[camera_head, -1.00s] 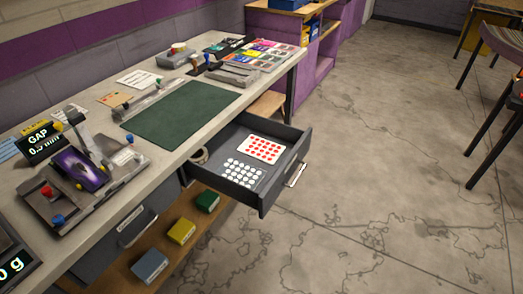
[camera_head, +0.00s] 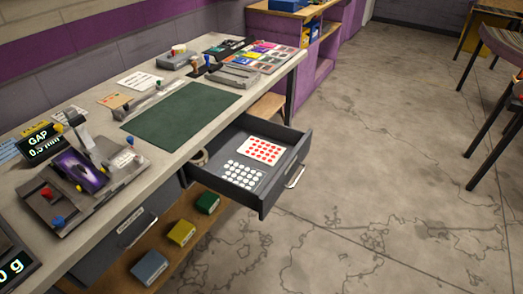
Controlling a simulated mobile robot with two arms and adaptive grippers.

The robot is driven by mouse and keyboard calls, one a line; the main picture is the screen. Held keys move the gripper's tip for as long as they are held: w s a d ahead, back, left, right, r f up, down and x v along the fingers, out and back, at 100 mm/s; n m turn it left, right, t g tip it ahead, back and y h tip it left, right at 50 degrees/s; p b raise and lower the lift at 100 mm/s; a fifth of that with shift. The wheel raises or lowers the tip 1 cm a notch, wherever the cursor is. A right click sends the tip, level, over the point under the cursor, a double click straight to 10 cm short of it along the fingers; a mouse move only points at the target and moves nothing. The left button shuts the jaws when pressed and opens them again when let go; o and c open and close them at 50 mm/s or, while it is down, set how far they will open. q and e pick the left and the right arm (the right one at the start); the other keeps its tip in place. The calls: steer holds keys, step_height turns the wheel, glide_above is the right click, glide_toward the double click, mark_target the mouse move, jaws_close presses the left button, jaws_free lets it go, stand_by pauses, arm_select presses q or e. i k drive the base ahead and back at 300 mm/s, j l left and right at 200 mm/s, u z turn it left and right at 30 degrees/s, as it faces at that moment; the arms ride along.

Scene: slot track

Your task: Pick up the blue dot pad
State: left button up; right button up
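No blue dot pad shows clearly. In the head view, an open dark grey drawer (camera_head: 268,200) under the bench holds two dot sheets. One is a white sheet with red dots (camera_head: 262,149), at the back. The other has white dots on a dark ground (camera_head: 243,174), nearer the front. A roll of tape (camera_head: 200,157) lies at the drawer's left side. Neither of my grippers is in view.
The bench carries a green mat (camera_head: 180,115), a fixture with a purple car (camera_head: 82,170) and a gap display (camera_head: 40,143). Blue-grey (camera_head: 150,268), yellow (camera_head: 180,232) and green (camera_head: 207,202) boxes sit on the low shelf. The floor right of the drawer is clear.

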mark_target(207, 57)
steer(key=i+l, duration=0.15)
steer(key=l, duration=0.15)
steer(key=i+l+u, duration=0.1)
steer(key=l, duration=0.2)
steer(key=i+l, duration=0.15)
steer(key=l, duration=0.2)
steer(key=i+l+u, duration=0.1)
steer(key=l, duration=0.2)
steer(key=i, duration=0.05)
